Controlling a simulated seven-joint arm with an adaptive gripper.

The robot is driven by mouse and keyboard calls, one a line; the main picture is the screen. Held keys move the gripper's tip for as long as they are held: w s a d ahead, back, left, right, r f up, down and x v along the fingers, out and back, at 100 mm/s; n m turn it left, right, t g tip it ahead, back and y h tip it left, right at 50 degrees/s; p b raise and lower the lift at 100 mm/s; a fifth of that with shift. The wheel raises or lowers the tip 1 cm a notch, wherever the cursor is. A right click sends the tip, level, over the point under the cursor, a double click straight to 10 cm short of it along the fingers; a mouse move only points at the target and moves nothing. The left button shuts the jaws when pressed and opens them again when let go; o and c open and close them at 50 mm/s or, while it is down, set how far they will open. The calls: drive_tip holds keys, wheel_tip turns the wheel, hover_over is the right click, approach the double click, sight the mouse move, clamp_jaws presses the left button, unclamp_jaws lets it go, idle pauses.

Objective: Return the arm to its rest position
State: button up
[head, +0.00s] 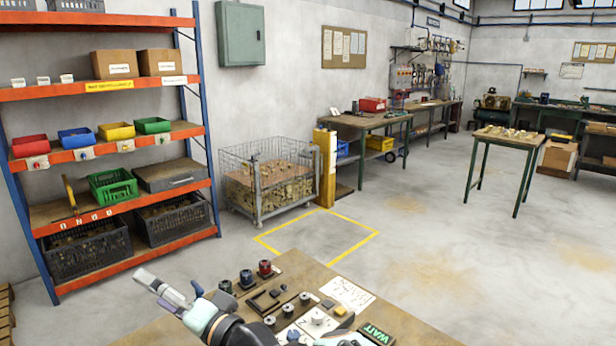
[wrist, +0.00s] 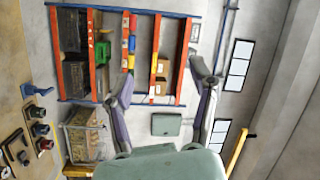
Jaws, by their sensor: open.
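My gripper (head: 164,288) is raised over the left edge of the wooden work table (head: 262,263) in the head view, pointing toward the upper left. In the wrist view my gripper (wrist: 165,85) shows its two fingers spread wide apart with nothing between them. The wrist picture is turned on its side and faces the shelf rack (wrist: 120,55) and the wall. The fingers touch nothing that I can see. Part of the table's left side is hidden behind my arm.
The table holds dark and red round fixtures (head: 265,268), a white paper sheet (head: 347,293) and a green "WAIT" sign (head: 377,334). An orange and blue rack (head: 105,90) stands at the left. A wire cage (head: 265,185) stands behind.

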drive_tip(key=s+d+f+n+h, duration=0.1)
drive_tip(key=s+d+f+h, duration=0.25)
drive_tip(key=d, duration=0.25)
drive_tip(key=s+d+f+g+h, duration=0.1)
drive_tip(key=s+d+f+h, duration=0.2)
drive_tip(key=d+h, duration=0.3)
drive_tip(key=s+d+f+n+h, duration=0.1)
drive_tip(key=s+d+f+h, duration=0.2)
drive_tip(key=d, duration=0.4)
drive_tip(key=s+d+f+g+h, duration=0.1)
drive_tip(key=s+d+f+g, duration=0.2)
drive_tip(key=s, duration=0.3)
drive_tip(key=s+d+f+g+h, duration=0.2)
drive_tip(key=s+d+f+g, duration=0.2)
drive_tip(key=s+d+g, duration=0.1)
drive_tip(key=shift+s+d+f, duration=0.2)
drive_tip(key=shift+s+f, duration=0.1)
drive_tip(key=shift+s, duration=0.45)
drive_tip(key=shift+o, duration=0.2)
drive_tip(key=shift+n, duration=0.3)
